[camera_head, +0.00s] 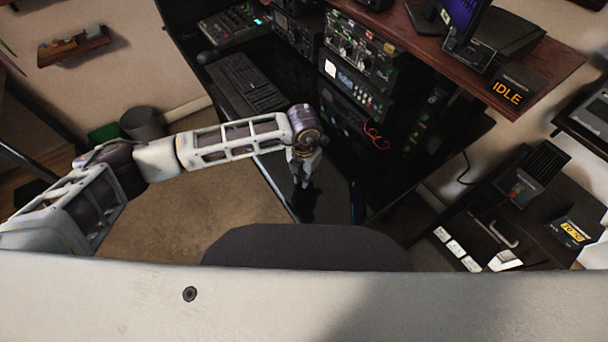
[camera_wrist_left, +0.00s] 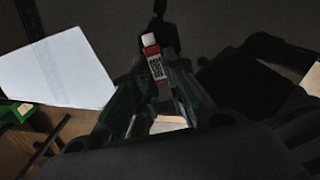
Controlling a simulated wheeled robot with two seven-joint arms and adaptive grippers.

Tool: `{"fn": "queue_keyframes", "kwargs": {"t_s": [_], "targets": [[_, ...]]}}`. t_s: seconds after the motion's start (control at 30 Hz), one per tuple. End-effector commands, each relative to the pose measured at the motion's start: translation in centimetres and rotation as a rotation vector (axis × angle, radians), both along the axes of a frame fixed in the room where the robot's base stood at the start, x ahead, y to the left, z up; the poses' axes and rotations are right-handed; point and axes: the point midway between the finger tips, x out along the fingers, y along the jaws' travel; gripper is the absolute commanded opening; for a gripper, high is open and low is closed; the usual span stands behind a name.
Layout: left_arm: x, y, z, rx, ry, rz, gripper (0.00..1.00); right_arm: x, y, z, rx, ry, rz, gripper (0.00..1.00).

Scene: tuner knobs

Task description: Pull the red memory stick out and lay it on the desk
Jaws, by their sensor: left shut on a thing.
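The memory stick (camera_wrist_left: 154,68) shows in the left wrist view, with a red body, a dark-and-white printed label and a white end. My left gripper (camera_wrist_left: 155,60) is shut on it, one finger on each side. In the head view my left gripper (camera_head: 303,182) points down over the near part of the glossy black desk (camera_head: 328,205). The stick is too small or hidden to make out there. I cannot tell whether its far end touches anything. My right gripper is not in view.
A keyboard (camera_head: 245,84) lies on the desk's left part. A rack of radio gear (camera_head: 360,58) stands behind, with an orange-red cable (camera_head: 375,136) hanging at its front. A shelf with an IDLE display (camera_head: 508,93) overhangs at right. The near desk looks mostly clear.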

Motion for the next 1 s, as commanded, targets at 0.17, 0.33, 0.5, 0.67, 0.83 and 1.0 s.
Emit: {"fn": "queue_keyframes", "kwargs": {"t_s": [0.17, 0.33, 0.5, 0.67, 0.83, 1.0], "targets": [[0.0, 0.0, -0.3, 0.0, 0.0, 0.0, 0.0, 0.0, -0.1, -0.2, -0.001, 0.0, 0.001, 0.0], [0.0, 0.0, -0.5, 0.0, 0.0, 0.0, 0.0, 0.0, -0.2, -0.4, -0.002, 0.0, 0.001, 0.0], [0.0, 0.0, -0.7, 0.0, 0.0, 0.0, 0.0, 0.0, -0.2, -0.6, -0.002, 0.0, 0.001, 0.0], [0.0, 0.0, -0.9, 0.0, 0.0, 0.0, 0.0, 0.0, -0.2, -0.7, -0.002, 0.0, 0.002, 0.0], [0.0, 0.0, -1.1, 0.0, 0.0, 0.0, 0.0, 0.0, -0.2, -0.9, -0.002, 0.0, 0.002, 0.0], [0.0, 0.0, -1.1, 0.0, 0.0, 0.0, 0.29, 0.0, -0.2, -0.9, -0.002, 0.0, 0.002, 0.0]]}}
